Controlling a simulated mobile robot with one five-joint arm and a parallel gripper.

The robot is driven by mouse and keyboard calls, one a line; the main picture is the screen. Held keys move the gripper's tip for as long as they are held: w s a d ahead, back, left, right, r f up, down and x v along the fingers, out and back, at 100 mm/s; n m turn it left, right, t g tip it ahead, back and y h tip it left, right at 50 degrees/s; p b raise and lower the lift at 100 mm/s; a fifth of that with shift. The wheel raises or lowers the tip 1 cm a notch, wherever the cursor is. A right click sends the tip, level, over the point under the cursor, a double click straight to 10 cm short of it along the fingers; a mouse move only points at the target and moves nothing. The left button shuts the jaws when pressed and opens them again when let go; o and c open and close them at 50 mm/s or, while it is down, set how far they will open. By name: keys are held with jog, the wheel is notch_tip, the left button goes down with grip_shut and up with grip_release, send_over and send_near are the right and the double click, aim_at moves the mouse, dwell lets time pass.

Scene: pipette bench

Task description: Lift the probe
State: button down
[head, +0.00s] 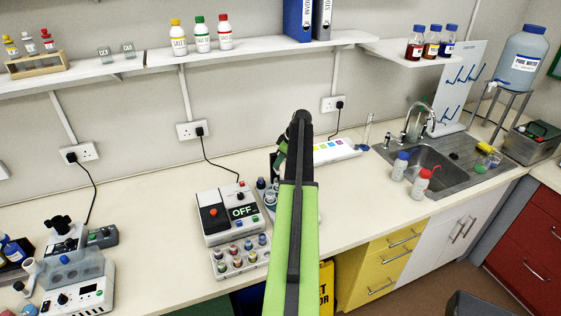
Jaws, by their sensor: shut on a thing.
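My arm reaches from the bottom middle of the head view up over the bench and bends down at its far end. My gripper (277,165) shows only as a sliver left of the arm, the rest hidden behind it. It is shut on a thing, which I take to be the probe. The probe itself is hidden and I cannot make out its shape or whether it is clear of the bench. A white and dark meter (232,213) with a red button and a display reading OFF stands just left of my arm.
A rack of coloured vials (240,257) is in front of the meter. A white colour-patch tray (333,151) lies right of my arm. Two capped bottles (400,167) stand by the sink (440,160). A shelf (255,48) overhangs the back.

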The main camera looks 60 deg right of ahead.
notch_tip(320, 180, up, 4)
jog(key=p, duration=0.2)
jog(key=shift+p, duration=0.3)
jog(key=shift+f, duration=0.2)
jog(key=c, duration=1.5)
grip_release()
jog(key=shift+r, duration=0.15)
jog(key=shift+s+r, duration=0.1)
jog(key=shift+r, duration=0.2)
jog(key=p+v, duration=1)
jog(key=v, duration=0.1)
jog(key=shift+r+p, duration=0.1)
jog(key=shift+p, duration=0.3)
